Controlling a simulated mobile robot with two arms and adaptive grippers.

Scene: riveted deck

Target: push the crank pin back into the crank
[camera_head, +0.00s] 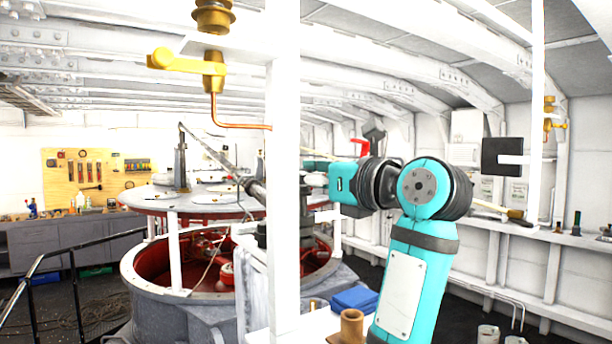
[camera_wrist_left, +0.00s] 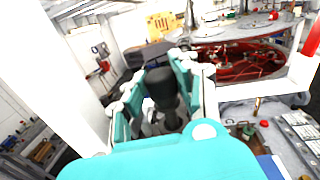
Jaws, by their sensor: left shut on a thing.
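In the left wrist view my left gripper (camera_wrist_left: 159,75) has its teal pads on either side of a dark, rounded cylindrical piece (camera_wrist_left: 162,92) and is shut on it. This piece looks like the crank pin, but I cannot make out how it sits in the crank, as the pads and wrist cover much of it. In the head view a teal arm of mine rises from the bottom and bends left, its wrist beside the white post. The finger end there is small and partly hidden, and the crank cannot be made out clearly. My right gripper is not seen.
A white post (camera_head: 283,200) stands close to the wrist. A round riveted housing (camera_head: 150,290) with a red inside is behind it. A brass lever (camera_head: 188,63) hangs at upper left.

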